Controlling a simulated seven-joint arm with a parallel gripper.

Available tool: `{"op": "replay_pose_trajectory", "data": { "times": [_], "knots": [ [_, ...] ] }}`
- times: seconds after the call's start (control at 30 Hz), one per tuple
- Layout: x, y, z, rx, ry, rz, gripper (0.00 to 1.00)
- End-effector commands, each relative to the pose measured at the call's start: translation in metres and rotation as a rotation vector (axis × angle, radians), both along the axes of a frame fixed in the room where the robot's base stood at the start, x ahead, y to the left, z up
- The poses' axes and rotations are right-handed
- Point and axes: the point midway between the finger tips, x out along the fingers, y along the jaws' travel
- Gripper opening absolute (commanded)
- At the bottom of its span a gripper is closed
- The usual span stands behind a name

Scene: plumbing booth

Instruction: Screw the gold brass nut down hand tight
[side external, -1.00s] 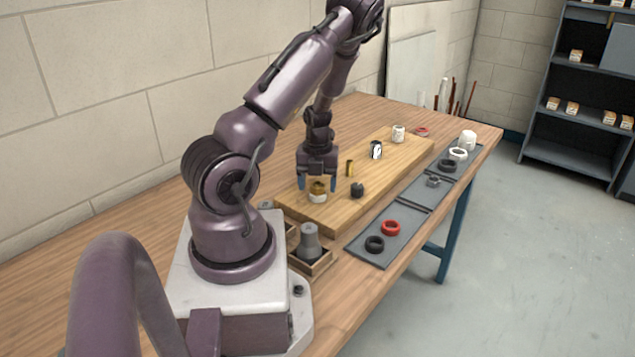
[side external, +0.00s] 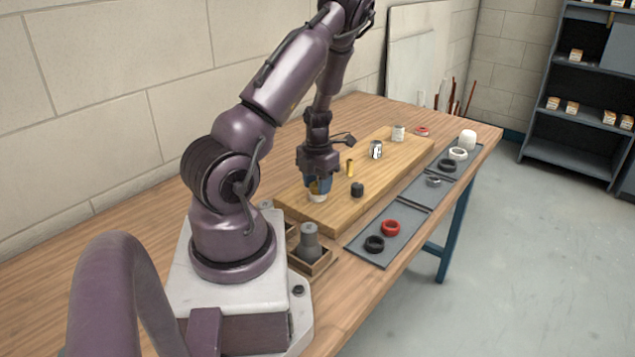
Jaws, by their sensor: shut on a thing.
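The gold brass nut (side external: 314,188) sits on top of a short white fitting (side external: 317,197) at the near left of the wooden board (side external: 300,208). My gripper (side external: 319,185) points straight down over it, with its blue fingers shut on the nut. The fingers hide much of the nut, so its thread and how far down it sits cannot be made out.
On the board stand a black fitting (side external: 357,189), a slim brass piece (side external: 350,167), a silver fitting (side external: 376,149) and a white one (side external: 398,133). A grey mat (side external: 408,214) with several rings lies at the right. Wooden bins (side external: 316,264) stand in front.

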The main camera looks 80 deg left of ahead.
Motion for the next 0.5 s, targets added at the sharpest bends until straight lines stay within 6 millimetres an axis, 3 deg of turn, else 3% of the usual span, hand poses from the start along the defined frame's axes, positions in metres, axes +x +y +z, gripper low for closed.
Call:
{"op": "replay_pose_trajectory", "data": {
  "times": [0.27, 0.3, 0.4, 0.5],
  "knots": [
    [0.0001, 0.0005, 0.0002, 0.001, 0.000, -0.073, 0.14],
    [0.0001, 0.0005, 0.0002, 0.001, 0.000, -0.072, 0.42],
    [0.0001, 0.0005, 0.0001, 0.001, 0.000, -0.071, 0.65],
    [0.0001, 0.0003, 0.0001, 0.001, 0.000, -0.070, 0.67]
  ]
}}
